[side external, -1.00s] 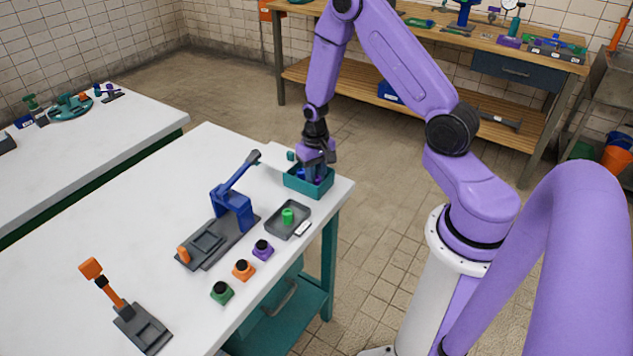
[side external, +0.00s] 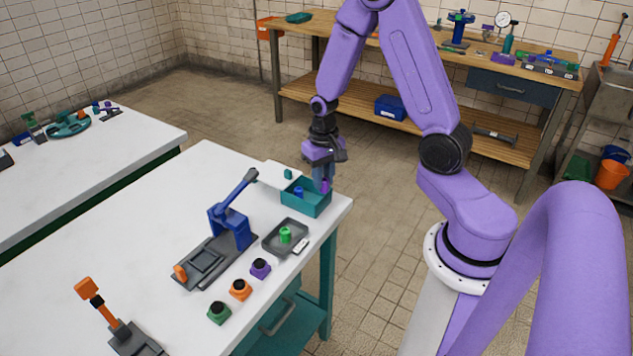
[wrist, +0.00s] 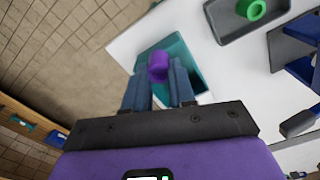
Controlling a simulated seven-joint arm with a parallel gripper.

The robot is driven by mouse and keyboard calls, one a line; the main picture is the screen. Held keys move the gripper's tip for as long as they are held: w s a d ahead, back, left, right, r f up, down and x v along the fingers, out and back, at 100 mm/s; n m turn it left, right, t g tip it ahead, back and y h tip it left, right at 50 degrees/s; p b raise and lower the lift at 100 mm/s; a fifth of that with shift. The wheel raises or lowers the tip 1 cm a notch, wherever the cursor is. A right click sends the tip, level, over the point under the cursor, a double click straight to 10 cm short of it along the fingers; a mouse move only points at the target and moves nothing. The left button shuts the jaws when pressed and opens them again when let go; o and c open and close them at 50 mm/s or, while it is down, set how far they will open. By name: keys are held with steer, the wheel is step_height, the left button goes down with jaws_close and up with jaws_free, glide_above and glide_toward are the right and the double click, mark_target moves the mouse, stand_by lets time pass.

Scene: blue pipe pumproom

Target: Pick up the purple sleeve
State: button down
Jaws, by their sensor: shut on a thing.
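The purple sleeve (side external: 324,186) is held between the fingertips of my gripper (side external: 323,182), at the right side of the teal bin. In the wrist view the purple sleeve (wrist: 158,66) sits between the two blue-grey fingers of my gripper (wrist: 160,78), with the teal bin (wrist: 180,52) below it. In the side view the teal bin (side external: 305,205) stands near the table's far right corner. The sleeve's lower end is close to the bin's rim; I cannot tell whether it is fully clear of the bin.
A blue piece (side external: 298,192) is in the bin. A grey tray (side external: 270,245) with a green sleeve (side external: 285,235) stands in front. A blue lever press (side external: 232,225) is to the left. Purple (side external: 260,268), orange (side external: 240,289) and green (side external: 219,312) button blocks line the table's near edge.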

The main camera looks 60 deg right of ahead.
steer(key=s+a+r, duration=0.2)
steer(key=s+r, duration=0.3)
steer(key=s, duration=0.4)
steer(key=shift+s+a, duration=0.35)
steer(key=shift+s, duration=0.05)
steer(key=shift+r, duration=0.15)
